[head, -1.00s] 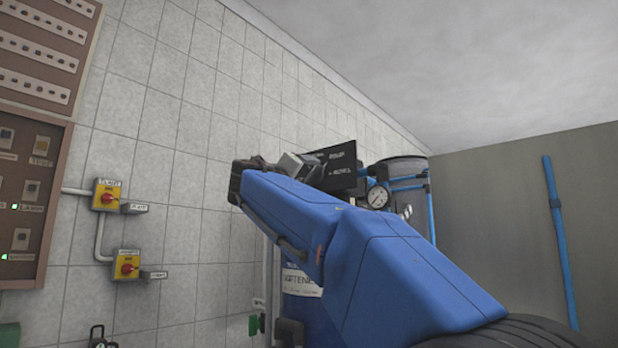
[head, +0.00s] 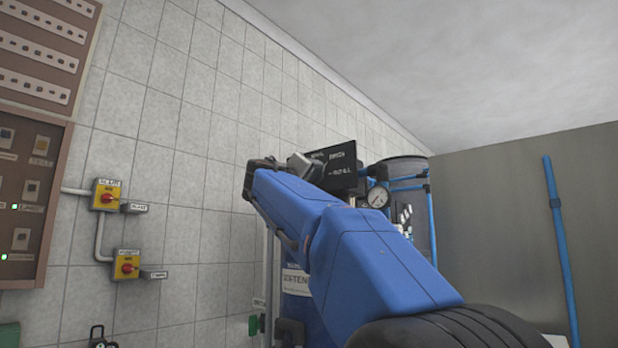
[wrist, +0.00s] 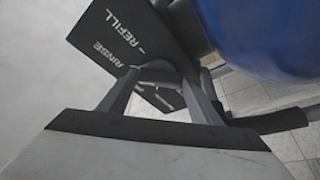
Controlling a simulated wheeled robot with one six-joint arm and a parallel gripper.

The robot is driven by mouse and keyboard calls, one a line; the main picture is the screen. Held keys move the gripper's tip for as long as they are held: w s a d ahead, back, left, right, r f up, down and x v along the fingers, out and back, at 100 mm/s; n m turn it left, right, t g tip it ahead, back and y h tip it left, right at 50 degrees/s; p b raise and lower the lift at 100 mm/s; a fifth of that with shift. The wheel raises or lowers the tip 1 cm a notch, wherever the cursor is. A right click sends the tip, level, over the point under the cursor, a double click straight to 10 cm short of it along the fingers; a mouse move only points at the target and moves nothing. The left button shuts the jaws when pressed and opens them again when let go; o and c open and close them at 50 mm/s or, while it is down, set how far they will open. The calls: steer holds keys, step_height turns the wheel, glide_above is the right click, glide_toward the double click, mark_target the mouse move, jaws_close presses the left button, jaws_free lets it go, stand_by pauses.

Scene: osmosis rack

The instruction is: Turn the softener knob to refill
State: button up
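The black softener panel (head: 337,170) stands at the softener's top in the head view, with white lettering too small to read surely. In the wrist view the panel (wrist: 128,45) shows the words REFILL and RINSE. My gripper (wrist: 157,85) is in front of the panel, its two grey fingers apart. A grey piece (wrist: 155,74), perhaps the softener knob, spans the space between the fingertips; whether they grip it I cannot tell. In the head view my gripper (head: 301,165) is at the panel's left edge, and my blue arm hides the area below. The knob's setting cannot be read.
A pressure gauge (head: 378,196) and blue pipes stand just right of the panel. The blue softener tank (head: 297,308) is below, partly hidden by my arm. A tiled wall with yellow switch boxes (head: 106,195) is at left, a grey partition (head: 500,220) at right.

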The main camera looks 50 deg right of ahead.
steer(key=shift+m, duration=0.3)
steer(key=shift+w+f+m+g+h, duration=0.15)
steer(key=shift+m+g+h, duration=0.3)
steer(key=shift+m, duration=0.8)
steer(key=shift+w+m+g+h, duration=0.1)
steer(key=shift+m+g+h, duration=0.2)
steer(key=shift+m+g, duration=0.65)
steer(key=shift+w+f+m+g+h, duration=0.15)
steer(key=shift+m+g+h, duration=0.2)
steer(key=shift+m, duration=1.15)
steer(key=o, duration=1.1)
steer(key=shift+r, duration=0.1)
steer(key=shift+t, duration=0.25)
